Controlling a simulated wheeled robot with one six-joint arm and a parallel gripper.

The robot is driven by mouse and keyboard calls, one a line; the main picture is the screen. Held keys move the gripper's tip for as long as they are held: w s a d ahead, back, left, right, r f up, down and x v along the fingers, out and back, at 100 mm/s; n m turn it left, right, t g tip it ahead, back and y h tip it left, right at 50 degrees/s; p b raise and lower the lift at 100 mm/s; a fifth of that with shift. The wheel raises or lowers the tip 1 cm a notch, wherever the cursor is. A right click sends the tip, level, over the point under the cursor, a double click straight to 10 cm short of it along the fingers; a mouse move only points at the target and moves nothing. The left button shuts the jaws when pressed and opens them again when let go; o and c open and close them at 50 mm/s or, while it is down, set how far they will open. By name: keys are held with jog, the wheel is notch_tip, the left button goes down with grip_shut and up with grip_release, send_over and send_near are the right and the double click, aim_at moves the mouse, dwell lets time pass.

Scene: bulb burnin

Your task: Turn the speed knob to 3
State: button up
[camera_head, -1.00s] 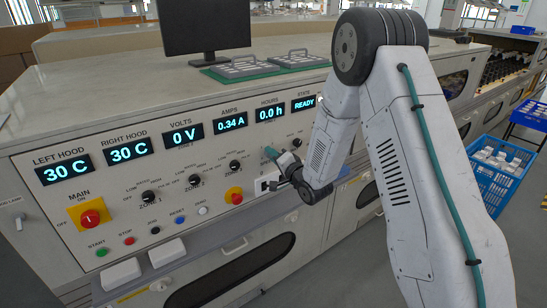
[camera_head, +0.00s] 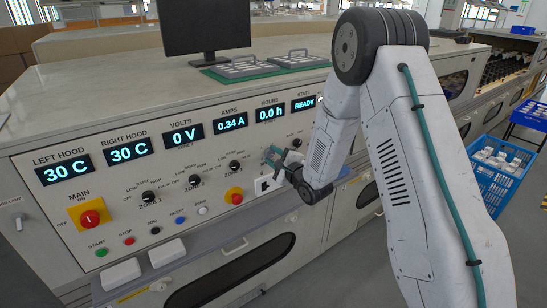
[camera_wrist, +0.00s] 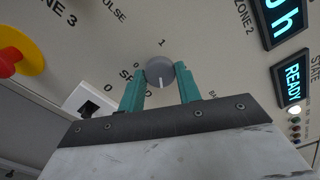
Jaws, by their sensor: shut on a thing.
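The speed knob (camera_wrist: 160,71) is a round grey dial on the beige panel, seen in the wrist view. A pale line on its face points toward the bottom of that view. Of its scale, a 0 shows at its left and a 1 above it; the 3 is not readable. My gripper (camera_wrist: 160,82) has its two teal fingers on either side of the knob, shut on it. In the head view my gripper (camera_head: 275,157) is against the panel below the displays and hides the knob.
Zone knobs (camera_head: 194,181) line the panel. A ledge (camera_head: 200,235) runs below. The state display (camera_head: 303,104) reads READY.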

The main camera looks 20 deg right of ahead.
jog(key=shift+s+f+m, duration=0.1)
jog(key=shift+m, duration=0.9)
jog(key=o, duration=1)
jog(key=shift+c, duration=0.2)
jog(key=v, duration=0.7)
jog(key=shift+s, duration=0.35)
jog(key=shift+d, duration=0.1)
